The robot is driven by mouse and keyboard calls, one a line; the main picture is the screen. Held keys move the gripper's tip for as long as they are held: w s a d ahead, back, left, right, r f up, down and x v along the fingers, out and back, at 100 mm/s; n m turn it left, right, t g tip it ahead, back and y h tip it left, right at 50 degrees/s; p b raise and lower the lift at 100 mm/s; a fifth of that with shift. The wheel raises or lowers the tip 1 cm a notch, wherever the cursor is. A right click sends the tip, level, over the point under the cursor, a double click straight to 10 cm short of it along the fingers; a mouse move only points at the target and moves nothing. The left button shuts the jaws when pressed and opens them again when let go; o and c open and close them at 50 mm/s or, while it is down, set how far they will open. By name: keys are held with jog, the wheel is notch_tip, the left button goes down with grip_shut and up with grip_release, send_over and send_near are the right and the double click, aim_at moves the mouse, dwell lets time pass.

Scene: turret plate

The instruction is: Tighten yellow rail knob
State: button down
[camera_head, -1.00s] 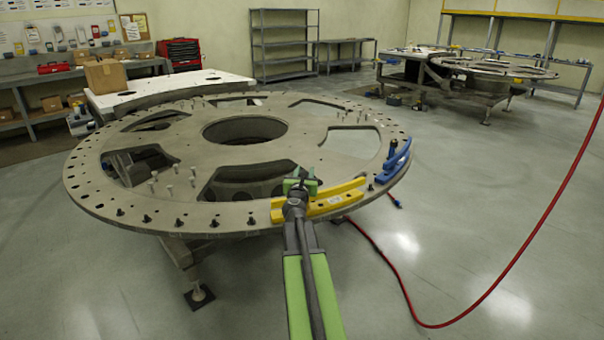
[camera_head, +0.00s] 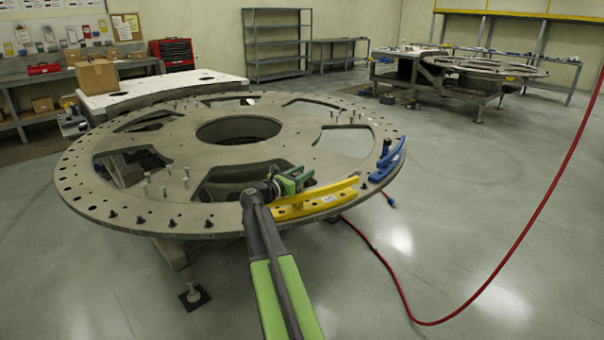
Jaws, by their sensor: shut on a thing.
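The yellow rail (camera_head: 318,205) lies along the front right rim of the round grey turret plate (camera_head: 110,204). My gripper (camera_head: 293,180), with green jaws, is at the left part of the rail, just above it. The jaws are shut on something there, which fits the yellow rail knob. The knob itself is hidden by the jaws and wrist, so its seating on the rail cannot be seen. My arm reaches in from the bottom of the view and bends at the wrist just left of the rail.
A blue rail (camera_head: 389,163) with a dark knob sits to the right on the rim. Several dark bolts stand along the front left rim. A red hose (camera_head: 470,300) loops over the floor at right. Open floor lies around the plate.

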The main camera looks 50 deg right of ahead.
dwell(0.4)
jog(key=c, duration=1)
grip_release()
jog(key=shift+o, duration=0.2)
jog(key=a, duration=1.7)
jog(key=shift+s+a, duration=0.15)
jog(key=shift+s, duration=0.05)
